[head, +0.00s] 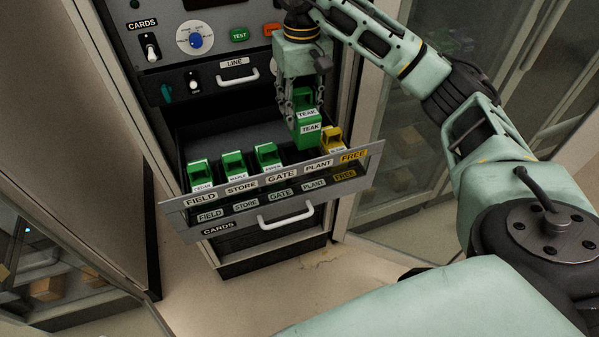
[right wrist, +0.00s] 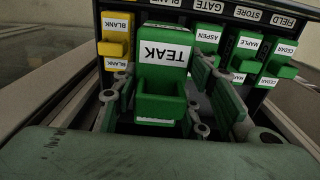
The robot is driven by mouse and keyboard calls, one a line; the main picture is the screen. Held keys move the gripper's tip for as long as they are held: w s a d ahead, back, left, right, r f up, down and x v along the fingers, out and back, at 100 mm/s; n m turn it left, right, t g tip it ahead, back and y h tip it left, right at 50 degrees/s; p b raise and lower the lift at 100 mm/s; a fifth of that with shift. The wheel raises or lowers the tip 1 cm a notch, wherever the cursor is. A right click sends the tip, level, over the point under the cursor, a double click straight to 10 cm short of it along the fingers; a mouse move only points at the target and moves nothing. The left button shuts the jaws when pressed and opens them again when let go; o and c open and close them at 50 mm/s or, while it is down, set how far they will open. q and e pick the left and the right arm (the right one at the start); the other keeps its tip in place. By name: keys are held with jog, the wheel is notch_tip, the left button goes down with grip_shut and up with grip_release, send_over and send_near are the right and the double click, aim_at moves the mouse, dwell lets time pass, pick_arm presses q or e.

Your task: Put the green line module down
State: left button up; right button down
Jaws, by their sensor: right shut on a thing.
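My right gripper (head: 300,92) points down over the open drawer and is shut on the green line module labelled TEAK (head: 309,139). The module is upright and appears higher than the row of modules, above the PLANT place, between the green ASPEN module (head: 267,154) and the yellow BLANK module (head: 332,137). In the right wrist view the TEAK module (right wrist: 160,105) sits between the fingers (right wrist: 165,100). Its base is hidden there, and I cannot tell whether it touches the drawer. My left gripper is not in view.
The drawer front (head: 228,192) carries the labels FIELD, STORE, GATE, PLANT and FREE. Green MAPLE (head: 234,164) and CEDAR (head: 200,172) modules stand at the left of the row. Above is a panel with a dial (head: 195,40) and a LINE handle (head: 238,78). A CARDS drawer handle (head: 286,217) is below.

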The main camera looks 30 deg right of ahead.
jog(key=shift+s+f, duration=0.2)
jog(key=shift+f, duration=0.4)
notch_tip(320, 180, down, 2)
jog(key=shift+w+f+b, duration=0.15)
jog(key=shift+b, duration=0.2)
notch_tip(320, 180, down, 5)
jog(key=shift+f+p, duration=0.1)
jog(key=shift+p, duration=0.8)
notch_tip(320, 180, down, 5)
jog(key=shift+w+r+p, duration=0.1)
jog(key=shift+r+p, duration=0.1)
jog(key=shift+p, duration=0.55)
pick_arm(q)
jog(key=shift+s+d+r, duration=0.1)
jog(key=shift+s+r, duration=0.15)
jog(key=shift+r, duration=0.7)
pick_arm(e)
jog(key=shift+f, duration=0.2)
jog(key=c, duration=1.3)
grip_release()
jog(key=shift+c, duration=0.2)
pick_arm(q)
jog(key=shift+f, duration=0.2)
